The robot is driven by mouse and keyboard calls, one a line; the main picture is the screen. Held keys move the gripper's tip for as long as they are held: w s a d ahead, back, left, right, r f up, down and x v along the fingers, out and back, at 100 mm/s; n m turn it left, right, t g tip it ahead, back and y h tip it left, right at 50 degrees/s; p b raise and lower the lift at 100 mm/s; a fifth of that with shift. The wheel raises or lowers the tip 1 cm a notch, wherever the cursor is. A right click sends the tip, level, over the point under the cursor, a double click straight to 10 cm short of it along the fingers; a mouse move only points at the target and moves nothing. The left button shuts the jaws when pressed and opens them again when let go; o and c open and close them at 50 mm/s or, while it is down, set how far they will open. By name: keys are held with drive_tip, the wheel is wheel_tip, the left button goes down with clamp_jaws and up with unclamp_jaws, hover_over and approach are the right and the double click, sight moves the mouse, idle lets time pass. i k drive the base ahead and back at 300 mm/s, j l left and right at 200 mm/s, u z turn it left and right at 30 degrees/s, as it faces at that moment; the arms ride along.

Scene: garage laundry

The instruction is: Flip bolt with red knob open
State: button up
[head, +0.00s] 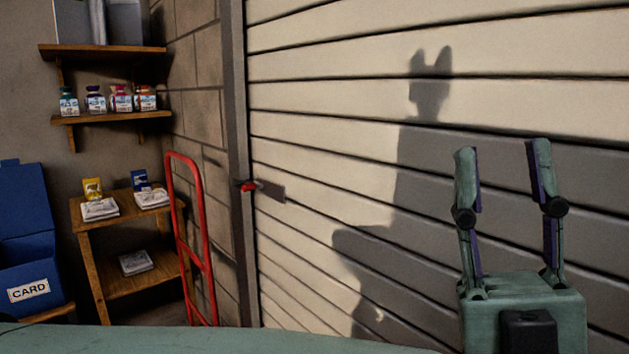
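The bolt with the red knob (249,186) sits at the left edge of the pale slatted garage door (330,110), against the grey vertical door frame (237,150). A small dark plate (271,191) extends right from the knob onto the door. My gripper (502,160) is in the right foreground, pointing up, with its two fingers spread wide and nothing between them. It is well to the right of the red knob and apart from it.
A red hand truck (200,235) leans by the wall just left of the door frame. A wooden shelf unit (120,205) with papers, a blue CARD bin (28,245) and wall shelves (110,117) with several jars stand further left. The door's front looks clear; my shadow falls on it.

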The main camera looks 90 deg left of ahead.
sight(250, 185)
drive_tip(key=u, duration=2.95)
drive_tip(key=i, duration=0.4)
drive_tip(key=u, duration=0.05)
